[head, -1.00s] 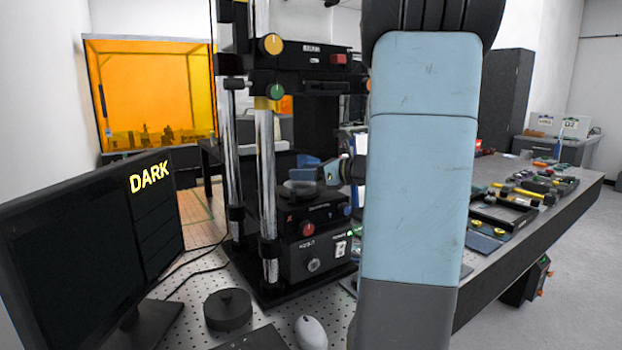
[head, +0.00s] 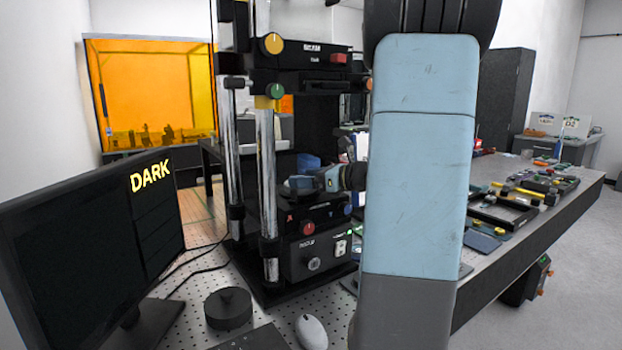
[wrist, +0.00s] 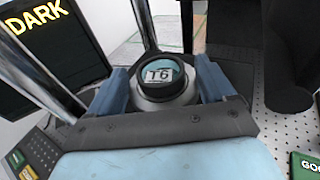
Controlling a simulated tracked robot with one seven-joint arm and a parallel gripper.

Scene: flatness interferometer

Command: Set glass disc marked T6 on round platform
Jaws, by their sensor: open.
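The glass disc marked T6 (wrist: 163,74) shows in the wrist view, with a dark rim and its label face up. It appears to rest on the round platform (wrist: 168,97), whose grey edge shows just below it. My gripper (wrist: 162,67) is open, with one blue finger on each side of the disc. Gaps seem to show between fingers and disc, but whether either finger touches is hard to tell. In the head view my gripper (head: 312,184) is inside the interferometer frame, low over its black base unit. The disc is too small to make out there.
The interferometer's chrome posts (head: 267,190) stand close to my gripper. A monitor (head: 95,240) reads DARK at the left. A round black object (head: 228,308) and a mouse (head: 311,331) lie in front. Trays and tools (head: 505,212) cover the bench at right.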

